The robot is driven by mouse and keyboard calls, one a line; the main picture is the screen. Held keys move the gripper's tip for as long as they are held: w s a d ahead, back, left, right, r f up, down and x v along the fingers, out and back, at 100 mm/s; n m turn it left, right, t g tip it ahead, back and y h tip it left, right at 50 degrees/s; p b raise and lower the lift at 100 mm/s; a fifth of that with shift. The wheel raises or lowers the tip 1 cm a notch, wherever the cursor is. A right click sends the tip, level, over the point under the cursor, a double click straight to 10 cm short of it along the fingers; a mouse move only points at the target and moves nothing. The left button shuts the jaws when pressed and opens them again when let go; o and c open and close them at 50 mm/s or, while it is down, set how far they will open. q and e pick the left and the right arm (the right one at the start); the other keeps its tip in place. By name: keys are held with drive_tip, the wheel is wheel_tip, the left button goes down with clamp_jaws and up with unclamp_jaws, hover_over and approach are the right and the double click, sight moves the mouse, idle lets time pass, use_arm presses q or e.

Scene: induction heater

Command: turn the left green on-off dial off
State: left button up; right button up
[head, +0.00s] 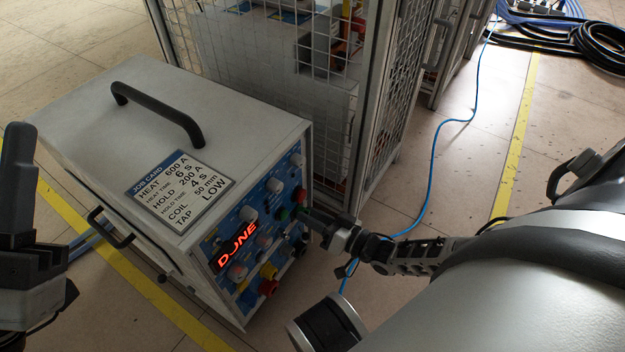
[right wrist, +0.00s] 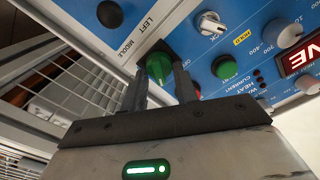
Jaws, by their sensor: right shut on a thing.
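The induction heater (head: 180,120) is a grey box with a blue control panel on its front. My right gripper (head: 303,214) reaches the upper right part of that panel from the right. In the right wrist view its two fingers (right wrist: 160,80) are shut on a green dial (right wrist: 158,68), one on each side. The dial's pointer angle is hard to read. Another green knob (right wrist: 228,70) sits to the right of it on the panel. My left gripper (head: 20,165) is at the left edge of the head view, away from the panel; its jaw opening is unclear.
A red lit display (head: 238,250) reads like "DONE". A job card (head: 180,190) and a black handle (head: 158,112) are on top of the box. A wire mesh cage (head: 330,90) stands behind. A blue cable (head: 434,190) runs over the floor at right.

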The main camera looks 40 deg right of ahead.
use_arm(q)
drive_tip(key=shift+w+f+n+y, duration=0.15)
drive_tip(key=shift+f+n+y, duration=0.15)
drive_tip(key=shift+n, duration=0.1)
use_arm(e)
drive_tip(key=shift+s+a+f+n, duration=0.1)
drive_tip(key=shift+a+n, duration=0.05)
drive_tip(key=shift+n, duration=3.7)
drive_tip(key=shift+s+a+n, duration=0.1)
drive_tip(key=shift+a+n, duration=0.05)
drive_tip(key=shift+n, duration=3.7)
use_arm(q)
drive_tip(key=shift+r, duration=0.1)
use_arm(e)
drive_tip(key=o, duration=0.9)
drive_tip(key=shift+o, duration=0.2)
use_arm(q)
drive_tip(key=f+n+y+p, duration=0.1)
drive_tip(key=n, duration=0.1)
drive_tip(key=w+f+n+y+p, duration=0.1)
drive_tip(key=f+n+y, duration=0.1)
drive_tip(key=f+n+y+p, duration=0.1)
drive_tip(key=shift+w+a+f+n+g+y, duration=0.2)
drive_tip(key=shift+f+n+g+y, duration=0.1)
drive_tip(key=shift+n+g, duration=0.1)
use_arm(e)
drive_tip(key=v, duration=1.6)
